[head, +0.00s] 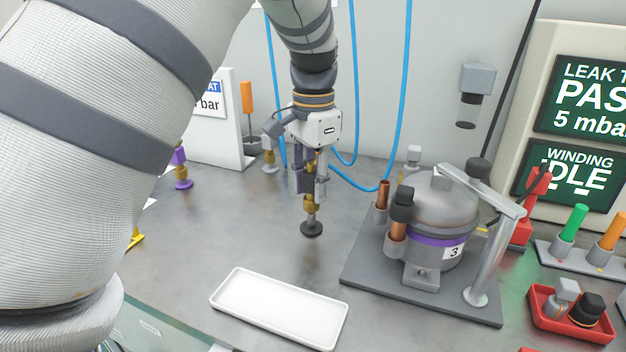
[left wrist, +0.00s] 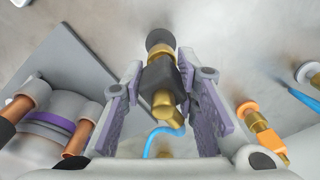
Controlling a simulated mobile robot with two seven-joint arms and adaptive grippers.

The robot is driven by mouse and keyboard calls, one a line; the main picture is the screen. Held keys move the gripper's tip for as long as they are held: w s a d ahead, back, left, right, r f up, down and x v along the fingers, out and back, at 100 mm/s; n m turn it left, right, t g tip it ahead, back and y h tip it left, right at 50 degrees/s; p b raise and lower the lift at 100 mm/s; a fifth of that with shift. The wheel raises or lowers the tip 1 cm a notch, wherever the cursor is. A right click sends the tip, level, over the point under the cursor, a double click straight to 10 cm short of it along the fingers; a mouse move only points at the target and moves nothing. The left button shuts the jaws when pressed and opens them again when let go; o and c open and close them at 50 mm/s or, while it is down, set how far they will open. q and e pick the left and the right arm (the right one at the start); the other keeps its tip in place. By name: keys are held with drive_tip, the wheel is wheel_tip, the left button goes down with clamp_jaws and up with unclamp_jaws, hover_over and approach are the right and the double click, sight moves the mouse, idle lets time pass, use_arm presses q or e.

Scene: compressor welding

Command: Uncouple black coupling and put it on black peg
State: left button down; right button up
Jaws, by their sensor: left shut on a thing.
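My left gripper (head: 311,190) points down over the bench and is shut on the black coupling (left wrist: 164,75), a brass fitting with a black band. The coupling sits between the finger pads in the left wrist view, with a blue hose (left wrist: 163,138) beside its near brass end. The black peg (head: 311,229), a post with a round black base, stands on the bench directly below the gripper. The coupling is in line with the peg; I cannot tell whether it is fully seated on it. My right gripper is not in view.
A compressor (head: 440,205) with copper stubs and a purple band stands on a grey plate right of the gripper. An empty white tray (head: 280,308) lies in front. A purple peg (head: 182,183) stands at left. A red tray (head: 572,322) holds parts at right.

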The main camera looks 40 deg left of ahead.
use_arm(q)
drive_tip(key=shift+f, duration=0.2)
drive_tip(key=shift+f, duration=1)
drive_tip(key=c, duration=1.2)
unclamp_jaws()
wheel_tip(320, 180, up, 12)
